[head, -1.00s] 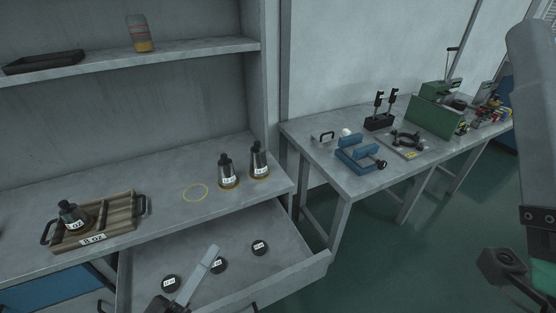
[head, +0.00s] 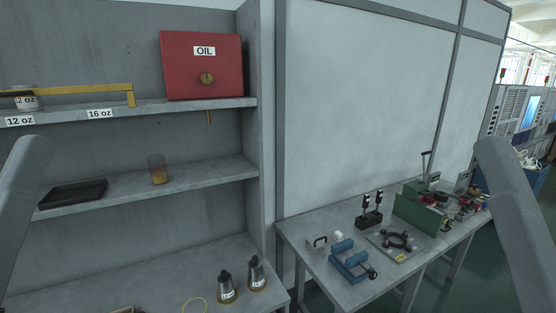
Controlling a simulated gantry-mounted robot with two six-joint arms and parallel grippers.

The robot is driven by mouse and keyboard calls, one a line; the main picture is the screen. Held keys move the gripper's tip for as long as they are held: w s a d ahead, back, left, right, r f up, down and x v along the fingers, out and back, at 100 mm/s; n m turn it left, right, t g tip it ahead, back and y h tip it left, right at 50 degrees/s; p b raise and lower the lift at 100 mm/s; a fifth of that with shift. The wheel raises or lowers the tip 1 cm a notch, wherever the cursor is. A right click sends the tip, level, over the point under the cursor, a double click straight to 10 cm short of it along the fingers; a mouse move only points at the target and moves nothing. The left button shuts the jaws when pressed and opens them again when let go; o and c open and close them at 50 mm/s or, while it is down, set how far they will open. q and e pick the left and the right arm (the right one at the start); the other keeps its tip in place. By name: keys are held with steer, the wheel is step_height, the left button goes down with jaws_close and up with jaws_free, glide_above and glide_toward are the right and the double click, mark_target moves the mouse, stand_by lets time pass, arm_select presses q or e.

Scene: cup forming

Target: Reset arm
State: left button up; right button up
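My two arms show as grey links at the left and right edges of the head view. Neither gripper is in the picture, so I cannot see whether they hold anything. No separate task object is named.
A shelf unit (head: 215,174) on the left carries a red OIL box (head: 202,72), a dark tray (head: 74,193) and a jar (head: 158,174). Two dark-topped metal cups (head: 227,294) stand on its lower surface. A side table (head: 318,272) on the right holds blue and green fixtures.

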step_height(320, 180, up, 25)
steer(key=p, duration=2.2)
step_height(320, 180, down, 58)
steer(key=b, duration=5.8)
